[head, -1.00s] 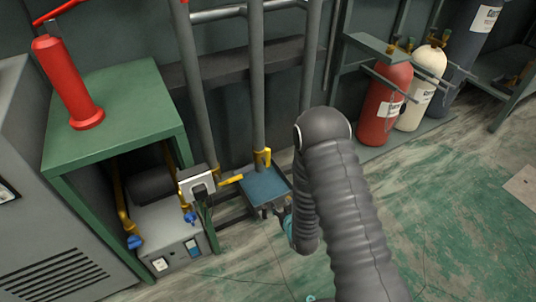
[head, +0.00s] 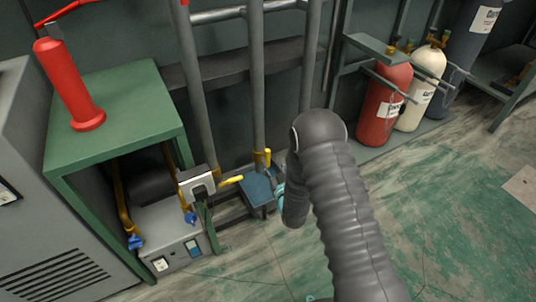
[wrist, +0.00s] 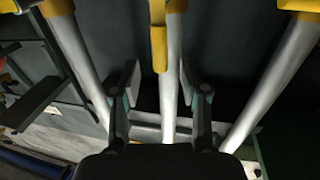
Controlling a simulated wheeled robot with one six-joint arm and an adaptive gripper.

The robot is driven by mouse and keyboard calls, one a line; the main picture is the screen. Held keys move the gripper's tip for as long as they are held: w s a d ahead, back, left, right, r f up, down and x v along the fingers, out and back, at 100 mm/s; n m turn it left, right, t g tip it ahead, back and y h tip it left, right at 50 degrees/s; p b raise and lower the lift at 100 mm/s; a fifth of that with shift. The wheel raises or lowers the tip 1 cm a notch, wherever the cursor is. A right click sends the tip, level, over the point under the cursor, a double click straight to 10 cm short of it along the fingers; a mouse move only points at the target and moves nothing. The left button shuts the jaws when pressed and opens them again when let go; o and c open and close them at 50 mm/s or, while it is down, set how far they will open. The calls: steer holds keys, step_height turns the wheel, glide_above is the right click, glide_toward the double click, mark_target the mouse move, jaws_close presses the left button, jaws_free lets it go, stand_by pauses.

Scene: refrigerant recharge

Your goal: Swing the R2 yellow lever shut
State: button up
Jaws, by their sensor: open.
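Two yellow levers show in the head view. One lever (head: 231,180) sticks out sideways by the left pipe, and the other (head: 265,158) stands along the middle pipe. No R2 label is readable, so I cannot tell which one it names. In the wrist view a yellow lever (wrist: 159,48) lies along the middle pipe (wrist: 171,85). My gripper (wrist: 163,80) is open, with its two fingers apart on either side of that pipe's line. The lever shows just past the fingertips, and I see no contact. In the head view my arm mostly hides the gripper.
Grey pipes (head: 198,100) rise along the wall. A green cabinet (head: 118,105) with a red cylinder (head: 70,90) stands left. A red tank (head: 384,105) and other tanks stand right.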

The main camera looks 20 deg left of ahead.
mark_target(269, 156)
steer(key=shift+x, duration=2.8)
jaws_close()
